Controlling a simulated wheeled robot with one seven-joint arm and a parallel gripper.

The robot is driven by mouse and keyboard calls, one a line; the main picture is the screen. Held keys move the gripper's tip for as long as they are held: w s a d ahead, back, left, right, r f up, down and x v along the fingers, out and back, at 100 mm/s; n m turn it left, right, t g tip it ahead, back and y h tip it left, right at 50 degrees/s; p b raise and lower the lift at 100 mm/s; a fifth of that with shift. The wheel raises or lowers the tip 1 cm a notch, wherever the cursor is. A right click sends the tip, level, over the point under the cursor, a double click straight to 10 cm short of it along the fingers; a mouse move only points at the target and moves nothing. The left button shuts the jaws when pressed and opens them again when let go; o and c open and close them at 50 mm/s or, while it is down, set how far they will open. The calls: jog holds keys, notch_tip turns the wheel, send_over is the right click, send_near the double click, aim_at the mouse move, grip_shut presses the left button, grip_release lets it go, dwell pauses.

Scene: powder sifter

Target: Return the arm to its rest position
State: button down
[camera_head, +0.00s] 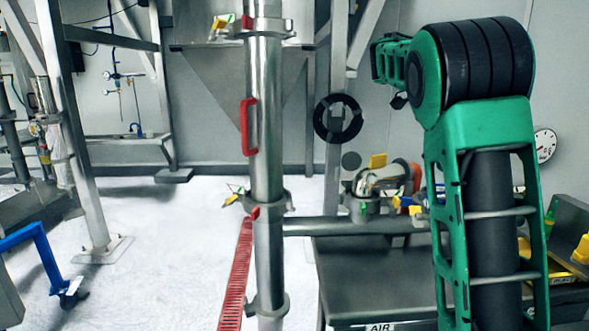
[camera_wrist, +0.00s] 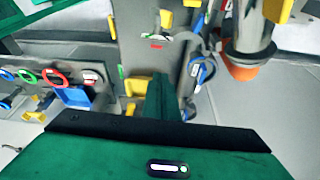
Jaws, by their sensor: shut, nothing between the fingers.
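My arm, green and black, rises at the right of the head view and bends over at the top, pointing left and away. In the wrist view my gripper (camera_wrist: 162,97) shows as a dark green upright piece above the wide green wrist body. It is shut, and nothing shows held in it.
A steel pipe (camera_head: 265,120) with a red handle (camera_head: 248,127) stands left of my arm. A horizontal pipe (camera_head: 350,226) and grey table (camera_head: 380,275) lie near it. In the wrist view, a panel holds tools with coloured rings (camera_wrist: 53,78). White floor (camera_head: 150,270) is open at left.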

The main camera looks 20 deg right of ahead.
jog(key=s+a+f+n+y, duration=0.2)
jog(key=s+f+n, duration=0.6)
jog(key=s, duration=0.5)
jog(key=s+a+f+n+t+y, duration=0.1)
jog(key=s+a+f+n, duration=0.6)
jog(key=s+a+f, duration=0.5)
jog(key=a+f, duration=0.2)
jog(key=a, duration=0.1)
jog(key=shift+s+a+n+y, duration=0.3)
jog(key=shift+y, duration=0.1)
jog(key=shift+w+f, duration=0.3)
jog(key=shift+w, duration=0.3)
